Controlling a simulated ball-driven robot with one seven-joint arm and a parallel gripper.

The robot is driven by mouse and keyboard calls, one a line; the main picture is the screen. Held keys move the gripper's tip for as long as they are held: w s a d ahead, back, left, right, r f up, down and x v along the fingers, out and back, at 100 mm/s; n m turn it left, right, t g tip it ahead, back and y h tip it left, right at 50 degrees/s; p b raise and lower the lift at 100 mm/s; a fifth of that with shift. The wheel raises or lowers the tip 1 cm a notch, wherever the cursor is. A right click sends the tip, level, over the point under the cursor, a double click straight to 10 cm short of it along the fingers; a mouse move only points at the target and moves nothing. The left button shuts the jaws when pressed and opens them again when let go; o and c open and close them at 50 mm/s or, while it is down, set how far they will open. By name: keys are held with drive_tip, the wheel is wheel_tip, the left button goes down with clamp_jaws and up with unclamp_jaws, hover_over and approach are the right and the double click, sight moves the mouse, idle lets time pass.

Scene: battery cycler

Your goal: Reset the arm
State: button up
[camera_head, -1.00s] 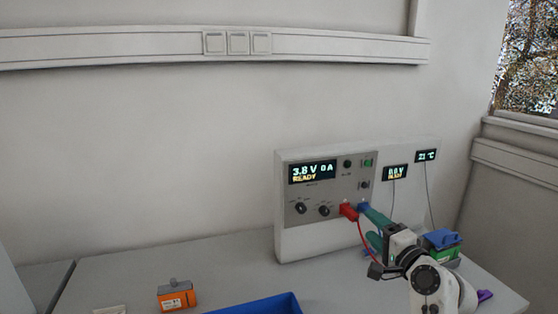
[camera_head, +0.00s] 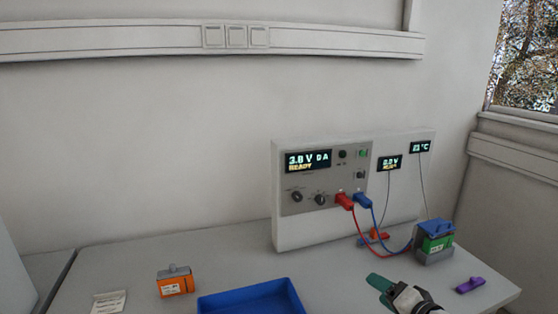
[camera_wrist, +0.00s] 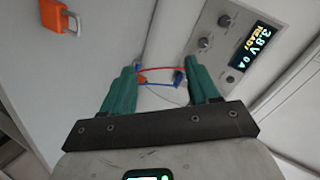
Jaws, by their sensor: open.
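My gripper (camera_head: 378,282) is at the front of the table in the head view, right of the blue tray. Its teal fingers are apart and empty in the wrist view (camera_wrist: 163,72). The grey-white cycler (camera_head: 283,225) stands at the back, its main display reading 3.8 V, 0 A, READY. A red plug (camera_head: 344,201) and a blue plug (camera_head: 363,201) sit at its front panel. Their red and blue leads run to a green battery (camera_head: 438,244) under a blue top. My gripper is apart from the plugs and the battery.
The blue tray (camera_head: 213,303) lies at the front edge of view. A purple piece (camera_head: 470,285) lies at right. An orange-red object (camera_head: 376,236) is behind the leads. The left-middle table is clear.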

drive_tip(key=s+d+f+n+g+h+b, duration=0.2)
drive_tip(key=s+f+n+g+b, duration=0.15)
drive_tip(key=s+f, duration=0.9)
drive_tip(key=s+f+n+g+h+b, duration=0.1)
drive_tip(key=s+f+g, duration=0.2)
drive_tip(key=s, duration=0.6)
drive_tip(key=s+d+f+n+g+h+b, duration=0.1)
drive_tip(key=s+f, duration=0.4)
drive_tip(key=s, duration=0.5)
drive_tip(key=s+f+n+g+h+b, duration=0.1)
drive_tip(key=s+f+g, duration=0.3)
drive_tip(key=s, duration=0.6)
drive_tip(key=shift+d+f+n+g+b, duration=0.3)
drive_tip(key=shift+f+n+g+b, duration=0.1)
drive_tip(key=shift+n, duration=0.35)
